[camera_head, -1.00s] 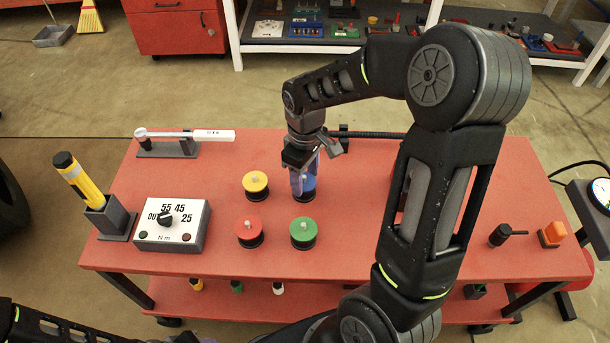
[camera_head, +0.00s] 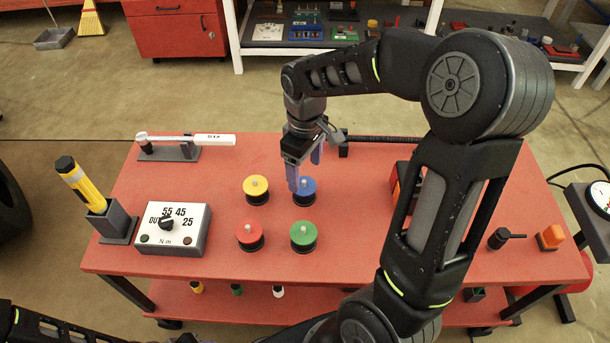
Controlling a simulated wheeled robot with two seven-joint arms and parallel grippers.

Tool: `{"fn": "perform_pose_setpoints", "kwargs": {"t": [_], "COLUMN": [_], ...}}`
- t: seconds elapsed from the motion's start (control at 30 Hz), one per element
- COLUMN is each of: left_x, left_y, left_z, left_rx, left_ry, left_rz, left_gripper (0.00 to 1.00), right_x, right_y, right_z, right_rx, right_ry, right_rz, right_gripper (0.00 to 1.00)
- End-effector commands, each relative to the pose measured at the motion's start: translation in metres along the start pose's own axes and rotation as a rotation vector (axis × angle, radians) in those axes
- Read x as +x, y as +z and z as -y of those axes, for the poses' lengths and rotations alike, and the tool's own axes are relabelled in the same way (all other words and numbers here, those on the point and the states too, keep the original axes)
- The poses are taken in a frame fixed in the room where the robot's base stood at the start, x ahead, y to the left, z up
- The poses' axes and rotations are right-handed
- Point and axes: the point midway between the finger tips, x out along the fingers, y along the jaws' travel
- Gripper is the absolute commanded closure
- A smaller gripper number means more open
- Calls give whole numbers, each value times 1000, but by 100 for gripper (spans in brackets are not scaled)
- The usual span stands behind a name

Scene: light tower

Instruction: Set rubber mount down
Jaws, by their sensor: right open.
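Four rubber mounts with coloured tops and black bases stand upright on the red cart top (camera_head: 350,255). The blue mount (camera_head: 305,195) is at the back right of the group. The yellow mount (camera_head: 256,188) is to its left, the red mount (camera_head: 249,234) at front left and the green mount (camera_head: 303,236) at front right. My right gripper (camera_head: 304,178) points down just above and behind the blue mount, with its blue fingertips apart and nothing held. It hides part of the blue mount's far edge. My left gripper is out of view; only my left arm shows at bottom left.
A torque box with a dial (camera_head: 172,230) and a yellow-handled tool in a holder (camera_head: 86,190) stand left. A torque wrench (camera_head: 185,142) lies on a stand at back left. A black-handled part (camera_head: 503,238) and orange block (camera_head: 550,237) are at right. My right arm covers the centre right.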

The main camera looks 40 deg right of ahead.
Motion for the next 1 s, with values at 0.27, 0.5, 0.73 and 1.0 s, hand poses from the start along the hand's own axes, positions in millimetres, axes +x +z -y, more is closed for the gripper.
{"fn": "perform_pose_setpoints", "kwargs": {"t": [0.27, 0.5, 0.73, 1.0], "left_x": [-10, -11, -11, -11], "left_y": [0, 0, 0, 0], "left_z": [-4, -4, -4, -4], "left_rx": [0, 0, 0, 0], "left_ry": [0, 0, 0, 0], "left_rz": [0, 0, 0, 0], "left_gripper": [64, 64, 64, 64], "right_x": [-59, -75, -75, -75], "right_y": [0, 0, 0, 0], "right_z": [0, 0, 0, 0], "right_rx": [-1, 0, 0, -1], "right_ry": [2, 1, 0, 0], "right_rz": [-2, 1, 1, 1], "right_gripper": [25, 25, 25, 25]}}
